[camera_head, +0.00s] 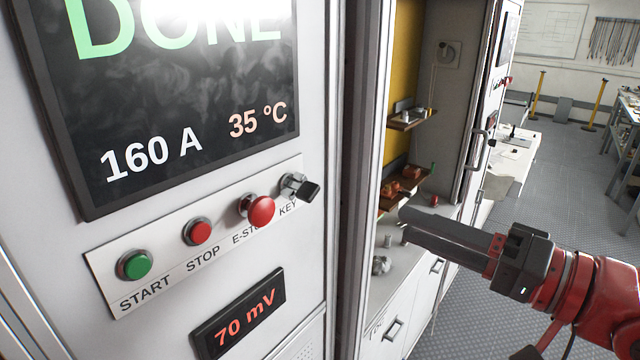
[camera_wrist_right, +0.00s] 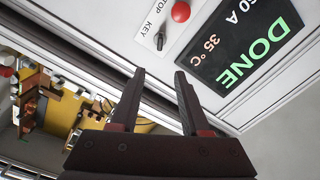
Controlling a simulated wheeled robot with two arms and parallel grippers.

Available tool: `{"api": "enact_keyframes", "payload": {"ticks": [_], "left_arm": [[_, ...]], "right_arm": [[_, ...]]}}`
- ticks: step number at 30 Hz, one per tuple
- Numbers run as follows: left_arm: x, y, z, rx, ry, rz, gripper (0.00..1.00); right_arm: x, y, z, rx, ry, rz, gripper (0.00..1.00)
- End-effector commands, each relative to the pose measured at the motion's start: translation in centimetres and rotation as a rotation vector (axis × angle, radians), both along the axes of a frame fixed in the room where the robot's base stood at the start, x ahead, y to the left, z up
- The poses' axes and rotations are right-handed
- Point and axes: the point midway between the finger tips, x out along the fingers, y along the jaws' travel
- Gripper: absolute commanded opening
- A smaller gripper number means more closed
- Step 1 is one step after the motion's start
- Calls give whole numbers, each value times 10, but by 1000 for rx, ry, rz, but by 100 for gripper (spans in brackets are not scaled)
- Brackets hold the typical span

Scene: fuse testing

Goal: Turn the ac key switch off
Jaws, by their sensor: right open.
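The key switch (camera_head: 299,187) sits at the right end of the button strip, above the label KEY. Its black key head sticks out and tilts down to the right. It also shows in the right wrist view (camera_wrist_right: 160,40), beyond the fingertips. My right gripper (camera_head: 405,226) is to the right of the switch and lower in the picture, apart from it. In the right wrist view its two fingers (camera_wrist_right: 160,75) are spread with nothing between them. My left gripper is not in view.
The red e-stop knob (camera_head: 261,210) is just left of the key, then the red STOP button (camera_head: 199,231) and green START button (camera_head: 134,264). The screen (camera_head: 180,100) reads DONE, 160 A, 35 °C. A small display (camera_head: 240,314) reads 70 mV. An open cabinet bay with shelves (camera_head: 408,188) lies behind my gripper.

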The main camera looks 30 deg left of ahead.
Motion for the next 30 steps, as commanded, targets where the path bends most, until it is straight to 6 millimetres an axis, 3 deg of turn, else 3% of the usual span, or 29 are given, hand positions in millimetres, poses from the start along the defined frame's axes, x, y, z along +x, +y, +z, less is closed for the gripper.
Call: {"api": "enact_keyframes", "payload": {"ticks": [5, 21, 30], "left_arm": [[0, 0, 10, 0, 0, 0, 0], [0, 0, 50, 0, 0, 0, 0], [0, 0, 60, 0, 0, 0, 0]], "right_arm": [[0, 23, 1, -9, 2, 5, 46], [9, 136, 4, -3, 2, 5, 46], [13, 168, 1, 0, 0, 0, 46]]}}
